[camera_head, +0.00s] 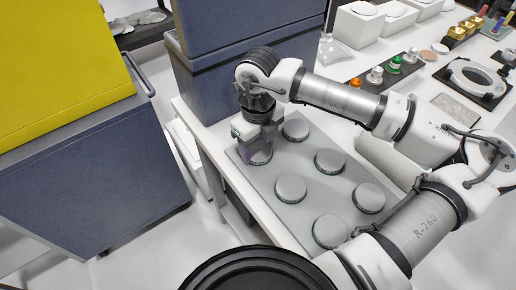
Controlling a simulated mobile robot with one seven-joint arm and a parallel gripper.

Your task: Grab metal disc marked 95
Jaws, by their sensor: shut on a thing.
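Several round grey metal discs with dark green-tinted rims sit on a flat grey plate (321,189) near the table's left edge. My gripper (257,148) points down over the plate's far left corner and is shut on the disc there (260,158). That disc is partly hidden by the fingers, and I cannot tell if it is lifted off the plate. Another disc (295,128) lies just right of my gripper. Others lie nearer, such as the left middle disc (290,188) and the right one (369,196). No number is readable on any disc.
A dark blue cabinet (205,85) stands close behind and left of my gripper. A blue and yellow cart (90,180) stands across a floor gap. Orange and green-topped parts (394,66), a ring fixture (474,78) and white boxes (358,24) occupy the far table.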

